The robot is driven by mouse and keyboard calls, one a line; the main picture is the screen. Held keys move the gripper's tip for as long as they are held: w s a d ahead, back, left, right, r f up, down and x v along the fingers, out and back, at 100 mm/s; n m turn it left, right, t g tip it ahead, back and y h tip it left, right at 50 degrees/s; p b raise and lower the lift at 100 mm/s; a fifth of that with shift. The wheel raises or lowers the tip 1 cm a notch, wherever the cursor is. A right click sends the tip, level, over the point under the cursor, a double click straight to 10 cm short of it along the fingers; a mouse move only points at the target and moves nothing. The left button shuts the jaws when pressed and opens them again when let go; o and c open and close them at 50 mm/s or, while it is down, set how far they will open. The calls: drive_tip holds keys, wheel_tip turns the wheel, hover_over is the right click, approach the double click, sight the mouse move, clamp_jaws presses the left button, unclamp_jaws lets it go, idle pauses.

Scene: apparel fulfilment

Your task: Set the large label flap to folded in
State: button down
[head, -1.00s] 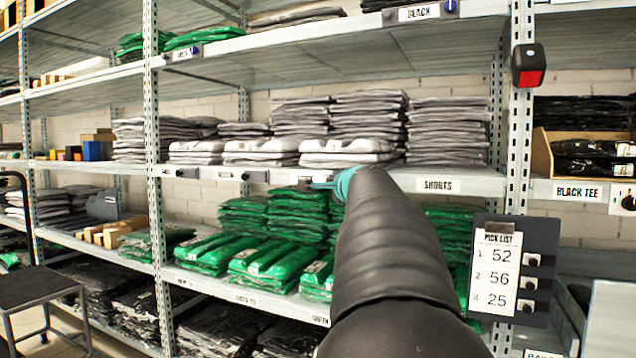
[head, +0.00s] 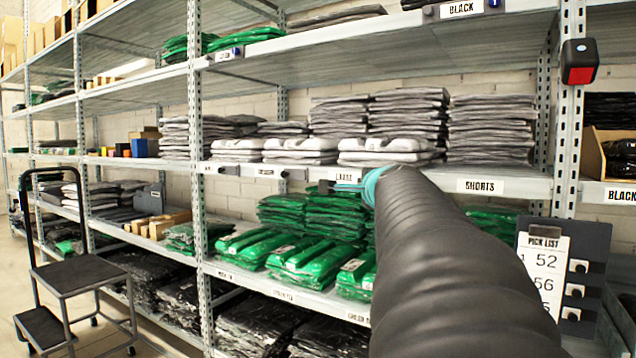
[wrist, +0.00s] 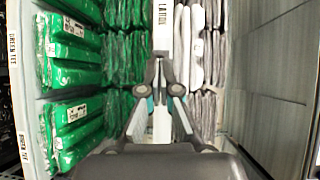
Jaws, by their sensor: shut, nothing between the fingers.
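The large label (head: 349,178) is a small white plate with dark letters on the front rim of the middle shelf, under the white folded garments. A small dark piece (head: 326,187) sits at its left. In the wrist view a label with sideways letters (wrist: 162,14) shows on the shelf rim, just beyond the fingertips. My gripper (wrist: 160,57) is shut and empty, its tips close over the pale rim. I cannot tell whether they touch it, or how the flap is set. In the head view my arm hides most of the gripper.
Green bagged shirts (head: 310,262) fill the shelf below, and white garments (head: 385,150) lie above the rim. A SHORTS label (head: 482,187) is farther right. A pick list board (head: 562,270) hangs at the right post. A step stool (head: 75,275) stands at left.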

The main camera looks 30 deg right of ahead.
drive_tip(key=s+a, duration=0.2)
drive_tip(key=a, duration=0.1)
drive_tip(key=shift+s+r, duration=0.1)
drive_tip(key=shift+d, duration=0.1)
drive_tip(key=a+f+n+g+y+p, duration=0.15)
drive_tip(key=a+f+n+y, duration=0.4)
drive_tip(key=a, duration=0.55)
drive_tip(key=a+f+n+g+y+p, duration=0.1)
drive_tip(key=a+f+n+y+p, duration=0.1)
drive_tip(key=a+f+n, duration=0.7)
drive_tip(key=s+a+f+n+g+p, duration=0.1)
drive_tip(key=s+a+f+n+g, duration=0.2)
drive_tip(key=s+f, duration=0.4)
drive_tip(key=s+a+f+n+g+p, duration=0.2)
drive_tip(key=s+a+f+n+g, duration=0.2)
drive_tip(key=s, duration=0.6)
drive_tip(key=a+f+n+y, duration=0.1)
drive_tip(key=a+f+n, duration=0.1)
drive_tip(key=a+f, duration=0.1)
drive_tip(key=shift+s+a+f, duration=0.2)
drive_tip(key=shift+a+f, duration=0.05)
drive_tip(key=shift+f, duration=0.05)
drive_tip(key=shift+a+n, duration=0.15)
drive_tip(key=shift+n, duration=0.1)
